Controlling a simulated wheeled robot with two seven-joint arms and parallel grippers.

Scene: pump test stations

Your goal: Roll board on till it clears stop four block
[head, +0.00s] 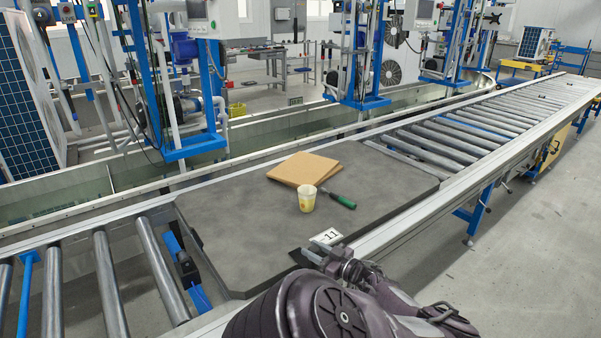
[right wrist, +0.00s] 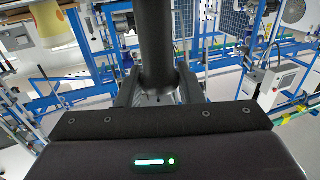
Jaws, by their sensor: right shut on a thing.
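The dark grey board (head: 250,215) lies flat on the roller conveyor. A cardboard piece (head: 303,168), a yellowish cup (head: 307,198) and a green-handled screwdriver (head: 338,199) rest on it. My right gripper (head: 326,252) is at the board's near edge, by a white tag reading 11 (head: 327,237). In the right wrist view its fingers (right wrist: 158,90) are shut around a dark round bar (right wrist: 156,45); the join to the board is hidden. A blue and black stop-like block (head: 190,272) sits between the rollers, just left of the board. No number shows on it. My left gripper is out of view.
Bare rollers (head: 105,280) lie left of the board, with a blue part (head: 25,285) among them. More bare rollers (head: 450,145) run to the far right. A metal side rail (head: 440,205) edges the near side. Blue test stands (head: 185,90) line the far side.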

